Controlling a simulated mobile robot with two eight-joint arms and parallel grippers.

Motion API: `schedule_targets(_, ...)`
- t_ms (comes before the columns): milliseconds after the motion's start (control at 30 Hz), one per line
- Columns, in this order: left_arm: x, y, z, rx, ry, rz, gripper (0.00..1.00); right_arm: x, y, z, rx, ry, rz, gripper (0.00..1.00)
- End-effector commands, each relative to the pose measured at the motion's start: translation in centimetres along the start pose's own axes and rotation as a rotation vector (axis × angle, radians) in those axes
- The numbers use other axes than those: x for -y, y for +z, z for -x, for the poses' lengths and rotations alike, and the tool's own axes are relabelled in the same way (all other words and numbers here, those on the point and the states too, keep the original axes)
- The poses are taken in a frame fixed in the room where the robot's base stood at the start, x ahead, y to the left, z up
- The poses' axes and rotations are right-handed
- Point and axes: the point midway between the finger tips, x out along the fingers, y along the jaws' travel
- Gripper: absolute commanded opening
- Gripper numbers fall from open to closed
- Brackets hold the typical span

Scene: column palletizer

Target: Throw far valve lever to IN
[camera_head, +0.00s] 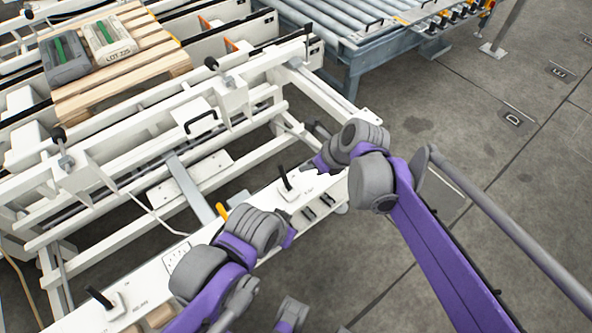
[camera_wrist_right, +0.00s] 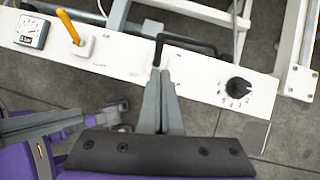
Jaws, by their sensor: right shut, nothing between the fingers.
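A black lever (camera_head: 285,178) on a small white base stands up from the far part of the long white panel. I take it as the far valve lever. A second black lever (camera_head: 98,297) stands at the panel's near left end. My right gripper (camera_head: 314,164) is just right of the far lever, mostly hidden by its own arm. In the right wrist view its fingers (camera_wrist_right: 158,80) are together and empty, their tips close to a bent black bar (camera_wrist_right: 185,42); contact cannot be told.
An orange lever (camera_head: 222,211) rises behind my left arm; the right wrist view shows an orange lever (camera_wrist_right: 68,27) beside a gauge (camera_wrist_right: 32,30). A black rotary knob (camera_wrist_right: 237,88) sits to the right. A wooden pallet (camera_head: 120,62) and a roller conveyor (camera_head: 345,25) lie farther back.

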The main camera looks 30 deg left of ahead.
Motion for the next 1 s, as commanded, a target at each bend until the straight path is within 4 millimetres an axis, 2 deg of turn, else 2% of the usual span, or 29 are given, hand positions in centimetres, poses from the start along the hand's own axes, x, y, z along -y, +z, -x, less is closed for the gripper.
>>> schedule_targets(100,0.0,-0.2,0.3,-0.001,0.0,0.0,0.0,0.1,0.5,2.2,-0.001,0.0,-0.001,0.0)
schedule_targets(300,0.0,-0.2,0.4,-0.002,0.0,0.0,0.0,0.1,0.8,3.9,-0.001,0.001,-0.001,0.0)
schedule_targets(867,0.0,-0.2,0.4,-0.002,0.0,0.0,0.0,0.1,0.9,4.1,-0.001,0.001,-0.001,0.0)
schedule_targets(1000,0.0,-0.4,0.6,-0.002,0.0,0.0,0.0,0.4,0.0,5.0,-0.008,-0.015,0.04,0.0)
